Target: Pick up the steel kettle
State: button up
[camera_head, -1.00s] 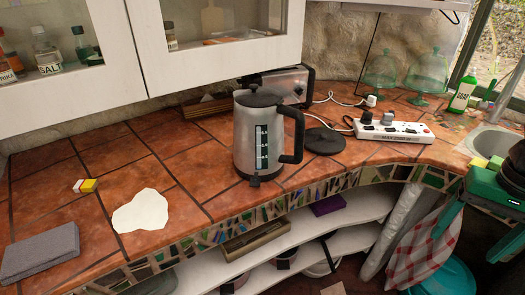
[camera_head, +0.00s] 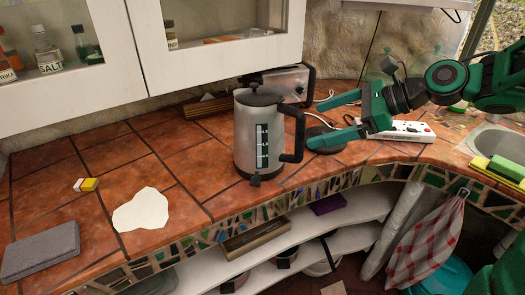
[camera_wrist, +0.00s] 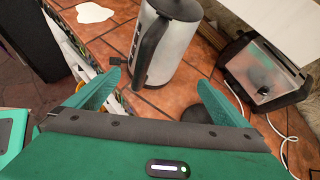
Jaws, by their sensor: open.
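The steel kettle (camera_head: 245,135) stands upright on the tiled counter in the head view. It has a black lid, a black handle (camera_head: 294,135) on its right side and a dark level window. It also shows in the wrist view (camera_wrist: 164,45), with its handle turned toward my gripper. My gripper (camera_head: 318,120) is open and empty, just right of the handle, its green fingers pointing left at it. In the wrist view the fingers (camera_wrist: 157,85) are spread, with the handle ahead between them. I see no clear contact.
A toaster (camera_head: 286,84) stands behind the kettle. A black round base (camera_head: 325,143) and a white power strip (camera_head: 412,131) lie to the right, partly behind my gripper. A grey block (camera_head: 40,252) and a white patch (camera_head: 141,210) lie left. The counter's middle left is mostly clear.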

aim_at(282, 118)
jog(key=shift+m+y, duration=0.7)
jog(key=shift+m, duration=0.1)
jog(key=w+a, duration=0.1)
jog(key=a, duration=0.2)
jog(key=w+a+f, duration=0.1)
jog(key=a, duration=0.3)
jog(key=w+a+f, duration=0.1)
jog(key=w+a, duration=0.1)
jog(key=a, duration=0.2)
jog(key=shift+a, duration=0.1)
jog(key=shift+r, duration=0.1)
jog(key=c, duration=1.7)
jog(key=shift+r, duration=0.1)
